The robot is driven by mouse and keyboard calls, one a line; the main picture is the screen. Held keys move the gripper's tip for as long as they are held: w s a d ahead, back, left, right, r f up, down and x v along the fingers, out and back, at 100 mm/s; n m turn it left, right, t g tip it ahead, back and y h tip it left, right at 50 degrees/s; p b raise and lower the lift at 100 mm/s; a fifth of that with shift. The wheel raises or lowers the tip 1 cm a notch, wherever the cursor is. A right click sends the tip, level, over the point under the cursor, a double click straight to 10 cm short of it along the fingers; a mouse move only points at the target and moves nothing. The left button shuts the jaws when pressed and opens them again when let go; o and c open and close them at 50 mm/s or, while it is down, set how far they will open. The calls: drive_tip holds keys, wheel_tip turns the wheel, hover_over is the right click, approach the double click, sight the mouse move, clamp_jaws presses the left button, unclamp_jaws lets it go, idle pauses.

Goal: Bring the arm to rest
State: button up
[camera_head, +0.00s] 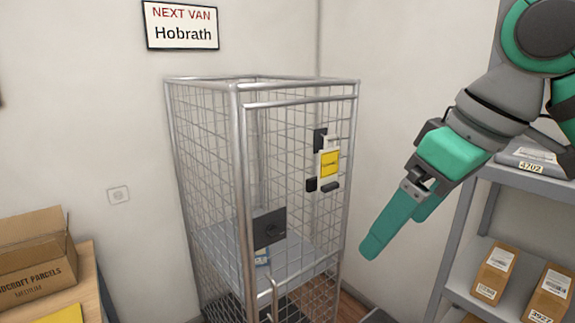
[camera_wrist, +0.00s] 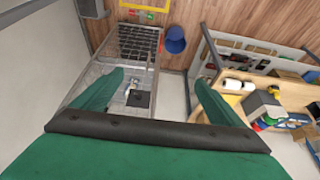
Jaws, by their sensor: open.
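My arm reaches in from the upper right in the head view, with green and grey links. My gripper (camera_head: 385,225) points down and left, in front of the shelf and to the right of the wire cage. In the wrist view my gripper (camera_wrist: 155,95) shows its two green fingers spread wide apart, with nothing held between them. The fingers appear clear of the cage and the shelf.
A wire cage (camera_head: 240,160) with a yellow-labelled latch stands in the middle. A grey shelf (camera_head: 468,255) with parcels (camera_head: 495,272) is at the right. An open carton (camera_head: 38,262) sits on a wooden table at the left. A sign (camera_head: 181,25) reads Hobrath.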

drive_tip(key=w+a+f+m+t+y, duration=0.1)
drive_tip(key=w+a+f+t+y, duration=0.35)
drive_tip(key=w+f, duration=0.4)
drive_tip(key=w+a+f+m+t+y, duration=0.25)
drive_tip(key=w+a+f+y, duration=0.2)
drive_tip(key=w+f, duration=0.4)
drive_tip(key=a+f+m+t+h, duration=0.3)
drive_tip(key=f+m+t, duration=0.1)
drive_tip(key=f, duration=0.6)
drive_tip(key=a+f+m+t+h, duration=0.2)
drive_tip(key=a+f+m+t, duration=0.15)
drive_tip(key=f, duration=0.65)
drive_tip(key=s+a+f+m+g+h, duration=0.2)
drive_tip(key=s+f+h, duration=0.5)
drive_tip(key=s+f, duration=1.15)
drive_tip(key=s+d+r+n, duration=0.1)
drive_tip(key=s+n, duration=0.4)
drive_tip(key=s, duration=2)
drive_tip(key=shift+d+r+g, duration=0.3)
drive_tip(key=shift+r+g, duration=0.05)
drive_tip(key=shift+r, duration=0.2)
